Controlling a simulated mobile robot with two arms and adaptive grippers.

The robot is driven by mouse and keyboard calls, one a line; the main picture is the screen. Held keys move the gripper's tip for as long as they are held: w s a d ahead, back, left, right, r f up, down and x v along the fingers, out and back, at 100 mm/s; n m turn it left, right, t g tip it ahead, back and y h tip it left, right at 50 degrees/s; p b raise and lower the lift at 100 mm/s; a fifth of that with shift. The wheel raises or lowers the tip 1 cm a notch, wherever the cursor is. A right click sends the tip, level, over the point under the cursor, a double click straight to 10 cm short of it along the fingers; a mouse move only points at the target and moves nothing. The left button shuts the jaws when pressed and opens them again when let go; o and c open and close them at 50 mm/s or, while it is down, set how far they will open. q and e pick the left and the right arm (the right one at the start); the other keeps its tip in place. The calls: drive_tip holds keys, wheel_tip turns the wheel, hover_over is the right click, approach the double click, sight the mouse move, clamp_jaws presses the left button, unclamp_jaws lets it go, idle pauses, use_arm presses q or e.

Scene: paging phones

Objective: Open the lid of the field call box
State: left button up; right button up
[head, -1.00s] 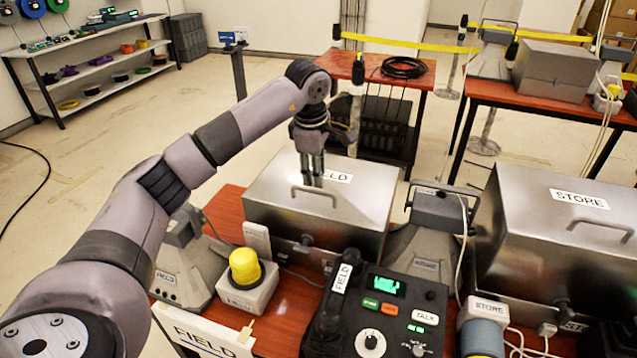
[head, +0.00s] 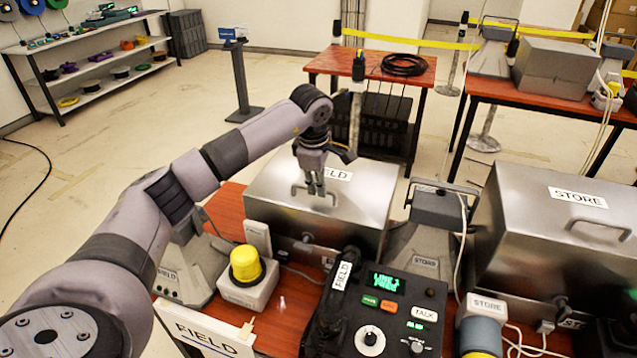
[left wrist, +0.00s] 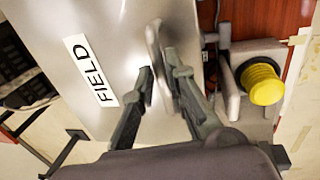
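The field call box (head: 330,226) is a silver metal case with a FIELD label on top; its lid is shut. Its lid handle (head: 301,187) is a grey bar near the front of the lid. My left gripper (head: 318,191) is over the lid at the handle, pointing down and partly covering it. In the left wrist view the handle (left wrist: 154,40) runs between the two fingers of the gripper (left wrist: 160,68), with a gap visible, so they look open around it. Whether a finger touches it I cannot tell. My right gripper is not in view.
A yellow button (head: 246,264) on a white base and the field phone console (head: 380,310) stand in front of the box. The STORE box (head: 560,235) is to the right. A grey stand (head: 430,240) rises between the two boxes. A red table (head: 370,68) is behind.

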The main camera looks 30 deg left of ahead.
use_arm(q)
clamp_jaws()
idle(0.3)
